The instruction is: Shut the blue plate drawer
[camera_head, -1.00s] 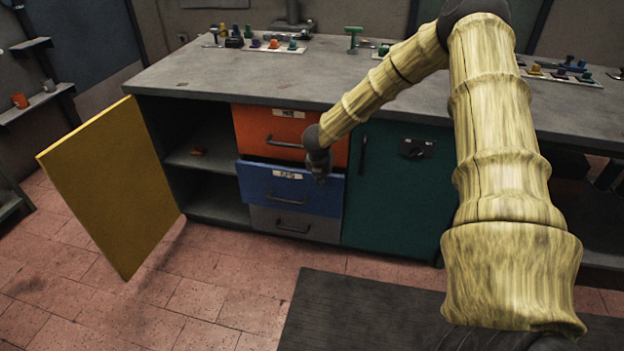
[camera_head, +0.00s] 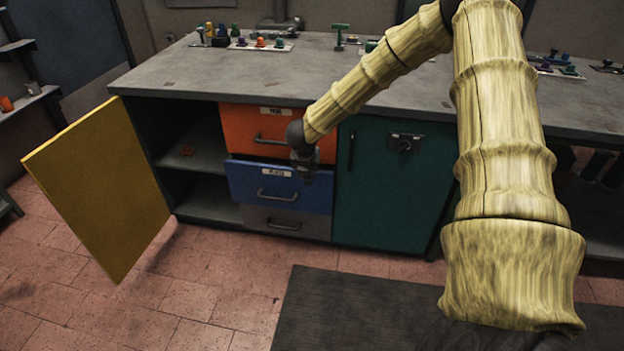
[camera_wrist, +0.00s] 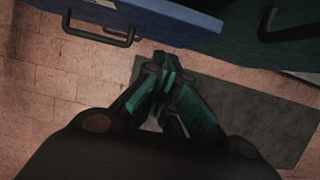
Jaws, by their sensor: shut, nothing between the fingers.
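The blue plate drawer (camera_head: 250,185) is the middle one of three stacked drawers under the worktop. It carries a white label and a dark bar handle (camera_head: 277,197). Its front stands a little out from the orange drawer above, so it is slightly open. My gripper (camera_head: 306,180) is shut and empty, in front of the drawer's upper right part. I cannot tell whether it touches. In the wrist view my gripper (camera_wrist: 168,68) points toward a blue edge (camera_wrist: 185,12) at the top. A dark bar handle (camera_wrist: 100,36) is at the upper left there.
The orange drawer (camera_head: 240,125) is above and the grey drawer (camera_head: 255,217) below. A yellow door (camera_head: 100,190) stands open at the left. A teal door (camera_head: 385,190) with a handle is shut at the right. A dark mat (camera_head: 350,310) lies on the floor.

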